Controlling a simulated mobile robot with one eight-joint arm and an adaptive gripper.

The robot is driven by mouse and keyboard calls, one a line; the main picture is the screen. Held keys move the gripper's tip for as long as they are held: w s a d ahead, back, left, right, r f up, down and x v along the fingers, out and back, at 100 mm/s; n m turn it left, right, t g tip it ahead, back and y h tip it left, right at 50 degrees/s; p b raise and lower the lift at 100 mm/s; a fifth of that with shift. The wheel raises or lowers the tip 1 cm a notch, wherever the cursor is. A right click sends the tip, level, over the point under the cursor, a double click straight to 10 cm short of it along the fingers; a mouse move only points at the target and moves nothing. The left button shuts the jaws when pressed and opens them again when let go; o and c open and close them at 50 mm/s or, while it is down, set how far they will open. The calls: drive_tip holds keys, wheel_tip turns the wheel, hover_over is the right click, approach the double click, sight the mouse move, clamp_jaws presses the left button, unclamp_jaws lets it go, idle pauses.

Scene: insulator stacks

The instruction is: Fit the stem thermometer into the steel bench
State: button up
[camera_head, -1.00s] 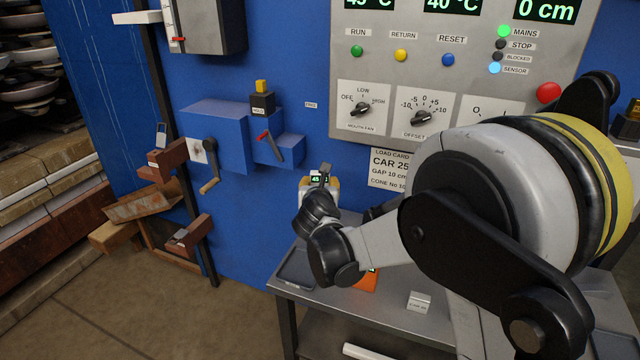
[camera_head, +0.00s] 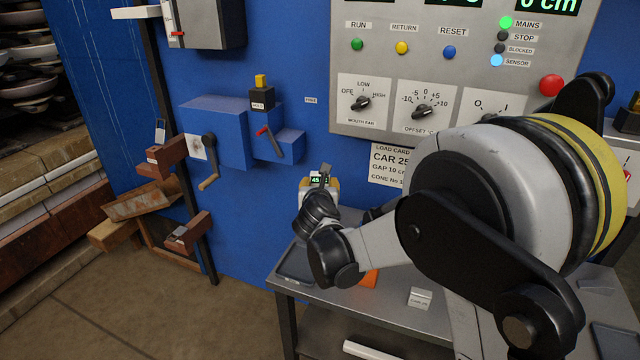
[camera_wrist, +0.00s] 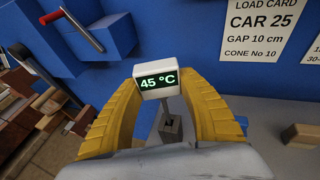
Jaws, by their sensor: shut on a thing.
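The stem thermometer has a white head with a green 45 °C display (camera_wrist: 157,80); it also shows small in the head view (camera_head: 316,180). My gripper (camera_wrist: 160,105) has its yellow fingers on either side of the thermometer and is shut on it. In the head view my gripper (camera_head: 319,189) is above the back left of the steel bench (camera_head: 385,311). In the wrist view a small grey block with a dark hole (camera_wrist: 171,132) shows below the display, in line with the stem. I cannot tell whether the stem tip is in the hole.
A blue wall with a control panel (camera_head: 440,65) stands behind the bench. A blue box with a crank (camera_head: 217,125) juts out at left. A dark tray (camera_head: 296,263), an orange object (camera_head: 370,279) and a small labelled block (camera_head: 420,298) are on the bench.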

drive_tip(key=shift+f+b, duration=0.65)
drive_tip(key=shift+f, duration=0.85)
drive_tip(key=shift+f, duration=2.3)
drive_tip(key=o, duration=1.3)
drive_tip(key=shift+o, duration=0.2)
drive_tip(key=v, duration=1.2)
